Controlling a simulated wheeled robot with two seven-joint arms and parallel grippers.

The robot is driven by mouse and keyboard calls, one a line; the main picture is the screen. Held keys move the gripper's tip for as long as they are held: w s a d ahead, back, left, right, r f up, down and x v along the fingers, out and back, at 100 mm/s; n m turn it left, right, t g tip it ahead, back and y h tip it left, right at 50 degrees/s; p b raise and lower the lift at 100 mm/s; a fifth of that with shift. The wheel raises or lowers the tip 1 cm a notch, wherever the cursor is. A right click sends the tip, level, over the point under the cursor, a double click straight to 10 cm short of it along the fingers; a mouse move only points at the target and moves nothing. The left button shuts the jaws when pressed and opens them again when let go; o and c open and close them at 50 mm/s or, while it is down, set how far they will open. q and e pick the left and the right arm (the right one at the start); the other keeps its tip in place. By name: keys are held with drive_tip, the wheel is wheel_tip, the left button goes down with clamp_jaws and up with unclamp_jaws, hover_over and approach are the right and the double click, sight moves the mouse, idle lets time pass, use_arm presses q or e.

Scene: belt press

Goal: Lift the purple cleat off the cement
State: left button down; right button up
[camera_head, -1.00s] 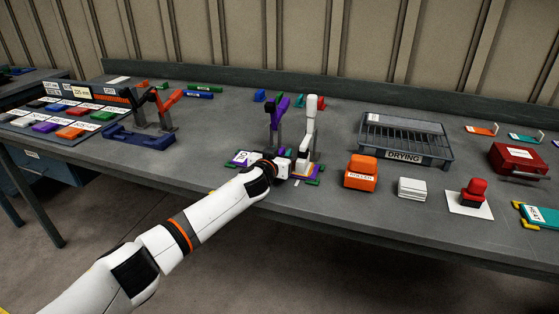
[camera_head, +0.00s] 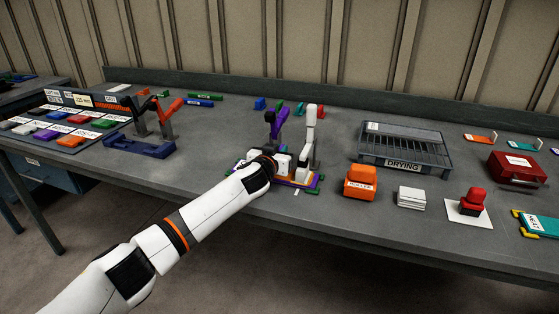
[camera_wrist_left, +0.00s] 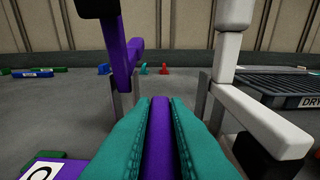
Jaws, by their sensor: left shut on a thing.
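In the left wrist view, a long purple bar, the purple cleat (camera_wrist_left: 160,145), stands between the two teal fingers of my left gripper (camera_wrist_left: 160,104). The fingers press on it from both sides. Its lower end and any cement under it are hidden. In the head view, my left gripper (camera_head: 283,165) is at the press, low in front of the purple clamp (camera_head: 276,124) and the white clamp (camera_head: 311,128). My own wrist hides the cleat there. The press bed (camera_head: 305,187) shows purple, yellow and green edges. My right gripper is not in view.
The two clamps rise close on either side of my left gripper. A drying rack (camera_head: 400,135) stands to the right, with an orange box (camera_head: 360,181) and white stack (camera_head: 410,196) before it. A blue fixture (camera_head: 140,147) is left.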

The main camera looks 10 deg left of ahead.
use_arm(q)
wheel_tip(320, 180, up, 6)
drive_tip(key=shift+r+p, duration=0.1)
drive_tip(key=shift+p, duration=0.2)
drive_tip(key=shift+r, duration=0.25)
drive_tip(key=shift+s+a+r+p, duration=0.1)
drive_tip(key=shift+a+r+p, duration=0.05)
drive_tip(key=shift+r+p, duration=0.55)
drive_tip(key=shift+s+a+r+p, duration=0.1)
drive_tip(key=shift+r+p, duration=0.35)
drive_tip(key=shift+p, duration=0.4)
drive_tip(key=shift+r, duration=0.15)
wheel_tip(320, 180, up, 8)
drive_tip(key=p, duration=0.7)
idle(0.4)
